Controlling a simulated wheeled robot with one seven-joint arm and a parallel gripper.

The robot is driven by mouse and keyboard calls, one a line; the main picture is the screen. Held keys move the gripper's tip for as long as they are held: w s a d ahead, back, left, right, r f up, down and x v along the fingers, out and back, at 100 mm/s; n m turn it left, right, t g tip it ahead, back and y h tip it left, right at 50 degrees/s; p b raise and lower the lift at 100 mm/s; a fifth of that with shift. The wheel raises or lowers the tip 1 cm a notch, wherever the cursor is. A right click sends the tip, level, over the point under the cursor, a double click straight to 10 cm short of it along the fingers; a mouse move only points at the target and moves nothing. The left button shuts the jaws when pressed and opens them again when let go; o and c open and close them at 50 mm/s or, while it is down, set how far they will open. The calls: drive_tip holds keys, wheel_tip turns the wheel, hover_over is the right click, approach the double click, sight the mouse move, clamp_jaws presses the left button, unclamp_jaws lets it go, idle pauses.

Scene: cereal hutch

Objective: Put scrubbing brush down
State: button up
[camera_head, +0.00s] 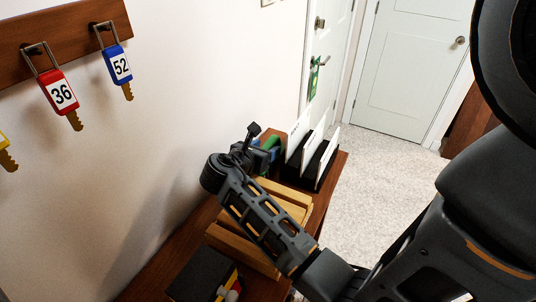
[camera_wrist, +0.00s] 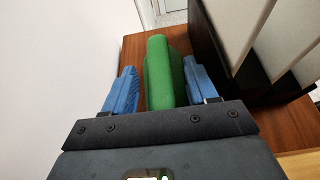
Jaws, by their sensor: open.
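A green block-like thing, which I take to be the scrubbing brush (camera_wrist: 160,62), is on the brown wooden surface in the wrist view. No bristles show. The blue finger pads of my gripper (camera_wrist: 162,88) are open on either side of it. In the head view, the green brush (camera_head: 272,142) shows at the far end of the wooden surface, partly hidden by my gripper (camera_head: 262,150). The lower part of the brush is hidden.
A black rack (camera_head: 317,167) with white upright panels stands close to the right of the brush. A light wooden crate (camera_head: 285,193) and a dark box (camera_head: 200,272) are nearer on the wooden surface (camera_head: 160,272). The white wall (camera_head: 170,110), with hanging key tags, runs along the left.

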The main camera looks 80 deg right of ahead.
drive_tip(key=shift+d, duration=0.1)
drive_tip(key=shift+c, duration=0.2)
clamp_jaws()
idle(0.4)
